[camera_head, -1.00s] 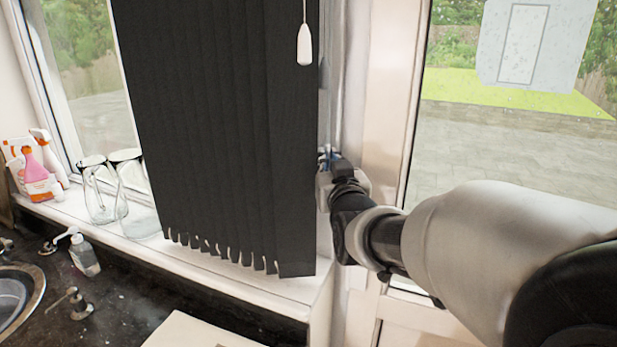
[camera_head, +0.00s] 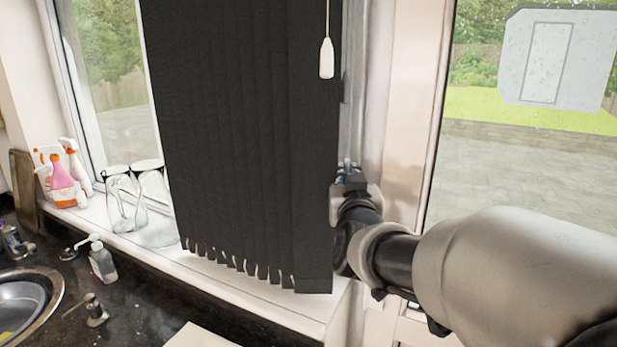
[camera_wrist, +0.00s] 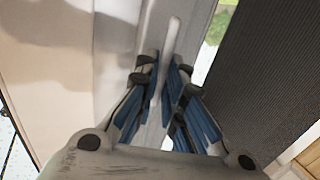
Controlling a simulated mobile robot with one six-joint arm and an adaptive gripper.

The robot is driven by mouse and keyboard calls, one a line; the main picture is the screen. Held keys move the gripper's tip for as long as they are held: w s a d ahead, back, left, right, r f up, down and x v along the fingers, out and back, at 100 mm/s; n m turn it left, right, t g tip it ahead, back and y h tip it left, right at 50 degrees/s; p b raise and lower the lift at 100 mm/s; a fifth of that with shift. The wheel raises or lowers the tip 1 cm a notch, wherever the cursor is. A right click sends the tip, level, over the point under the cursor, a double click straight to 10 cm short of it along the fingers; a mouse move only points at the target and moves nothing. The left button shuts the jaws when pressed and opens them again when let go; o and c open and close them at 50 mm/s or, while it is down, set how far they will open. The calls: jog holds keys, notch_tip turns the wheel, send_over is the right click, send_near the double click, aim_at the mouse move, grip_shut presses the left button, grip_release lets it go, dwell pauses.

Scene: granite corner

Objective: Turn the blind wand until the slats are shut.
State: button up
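The dark blind (camera_head: 240,130) hangs in front of the window in the head view, its long slats side by side and overlapping. In the wrist view it is the dark surface (camera_wrist: 268,75) at the right. A thin pale wand (camera_wrist: 172,38) runs between the fingers of my gripper (camera_wrist: 163,75). The blue-padded fingers stand on either side of it, with space between the pads, so the gripper looks partly open; contact is unclear. In the head view my gripper (camera_head: 347,170) is beside the blind's right edge, near its lower part. The wand is hard to make out there.
A white pull (camera_head: 326,58) hangs on a cord in front of the blind. Glasses (camera_head: 140,205) and cleaning bottles (camera_head: 62,180) stand on the sill (camera_head: 215,275) to the left. A soap bottle (camera_head: 102,262) and sink (camera_head: 25,300) are below. A glazed door is at right.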

jog(key=shift+d+r+p, duration=0.2)
jog(key=shift+r+p, duration=0.15)
jog(key=shift+r, duration=0.15)
jog(key=n+y+p, duration=0.1)
jog(key=y+p, duration=0.1)
jog(key=shift+w+d+f+n+y, duration=0.1)
jog(key=shift+w+n+y, duration=0.05)
jog(key=shift+n+y, duration=0.2)
